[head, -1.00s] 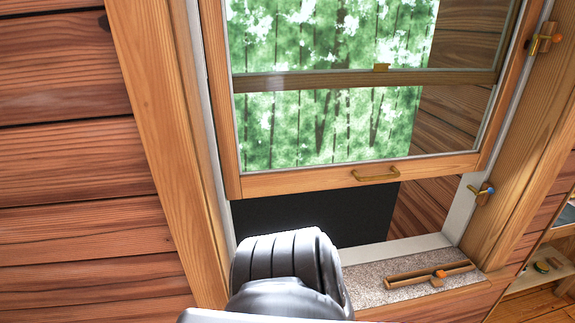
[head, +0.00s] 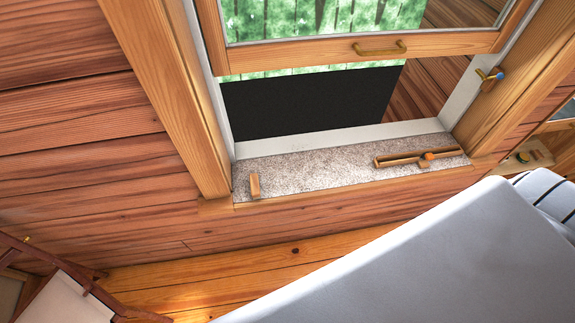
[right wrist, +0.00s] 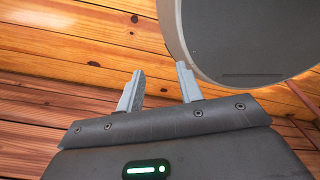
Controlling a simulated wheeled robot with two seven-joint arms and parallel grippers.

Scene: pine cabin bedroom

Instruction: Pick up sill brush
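A small upright wooden block (head: 254,185), probably the sill brush, stands at the left end of the speckled window sill (head: 310,165). Its bristles cannot be made out. My left gripper is in neither current view.
The window sash (head: 360,50), with a brass handle (head: 380,48), is raised above the sill. A latch with a blue knob (head: 490,78) sits on the right frame. A dark red wooden piece of furniture (head: 75,290) stands lower left. A shelf (head: 525,158) is at right.

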